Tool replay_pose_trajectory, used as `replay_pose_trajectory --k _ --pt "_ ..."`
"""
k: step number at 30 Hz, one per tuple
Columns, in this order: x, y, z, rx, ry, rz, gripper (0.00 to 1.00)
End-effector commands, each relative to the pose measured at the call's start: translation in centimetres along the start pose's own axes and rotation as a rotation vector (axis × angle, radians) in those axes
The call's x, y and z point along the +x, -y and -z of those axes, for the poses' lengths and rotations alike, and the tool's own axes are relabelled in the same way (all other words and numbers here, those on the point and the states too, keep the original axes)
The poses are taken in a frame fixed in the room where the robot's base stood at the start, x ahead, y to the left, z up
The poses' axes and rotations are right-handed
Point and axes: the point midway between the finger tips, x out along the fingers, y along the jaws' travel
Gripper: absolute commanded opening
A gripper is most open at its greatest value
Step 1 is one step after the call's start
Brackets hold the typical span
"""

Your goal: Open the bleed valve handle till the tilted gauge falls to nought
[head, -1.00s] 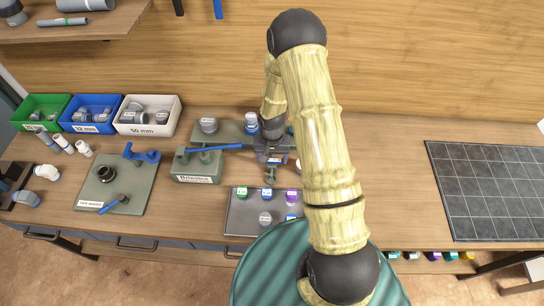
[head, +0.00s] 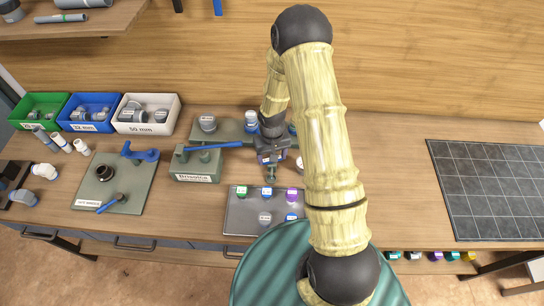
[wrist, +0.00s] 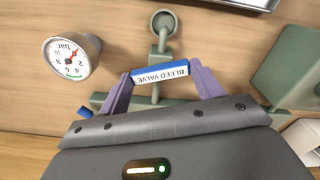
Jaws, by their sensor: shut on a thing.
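The bleed valve handle (wrist: 160,73) is a blue bar with a white "BLEED VALVE" label, upside down in the wrist view. My gripper (wrist: 162,82) has its two purple fingers at the bar's ends and is shut on it. In the head view my gripper (head: 270,172) is over the back of the bench, and the handle is hard to make out there. The tilted gauge (wrist: 72,57) is a white dial marked "bar", left of the handle in the wrist view. Its red needle points up and right in the picture, away from the green band at the bottom; the exact reading is unclear.
A long blue lever (head: 214,145) on a labelled green block (head: 195,178) lies left of my gripper. A grey tray (head: 243,216) with coloured caps is in front. Green, blue and white bins (head: 147,128) stand left. The bench right of my arm is clear up to a dark grid mat (head: 490,190).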

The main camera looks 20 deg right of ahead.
Motion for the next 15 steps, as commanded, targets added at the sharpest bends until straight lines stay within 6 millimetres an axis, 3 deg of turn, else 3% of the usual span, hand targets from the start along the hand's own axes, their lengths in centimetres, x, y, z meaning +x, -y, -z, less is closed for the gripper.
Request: replay_pose_trajectory --k 15 --pt "-0.05 -0.01 0.06 -0.489 -0.002 0.000 0.43"
